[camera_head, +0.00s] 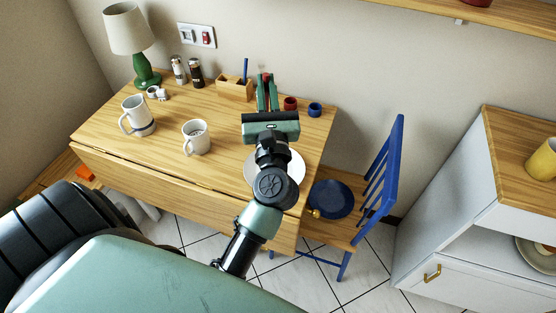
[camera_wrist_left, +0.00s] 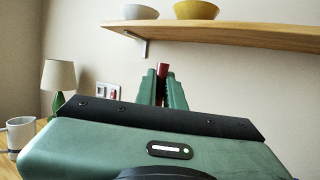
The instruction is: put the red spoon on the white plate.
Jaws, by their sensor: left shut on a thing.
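My left gripper (camera_head: 267,82) is over the back right of the wooden table, its fingers pointing towards the wall. It is shut on a red thing, taken as the red spoon (camera_wrist_left: 162,69), of which only a short red piece shows between the fingertips in the left wrist view. The spoon's shape is mostly hidden by the fingers. The white plate (camera_head: 298,168) lies on the table's right part, largely covered by my left wrist in the head view. My right gripper is not in view.
Two white mugs (camera_head: 196,138) (camera_head: 136,115) stand on the table's left half. A wooden holder (camera_head: 234,88), shakers (camera_head: 195,72), a green lamp (camera_head: 145,72), and small red (camera_head: 290,103) and blue (camera_head: 315,109) pots line the back. A blue chair (camera_head: 383,165) stands right.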

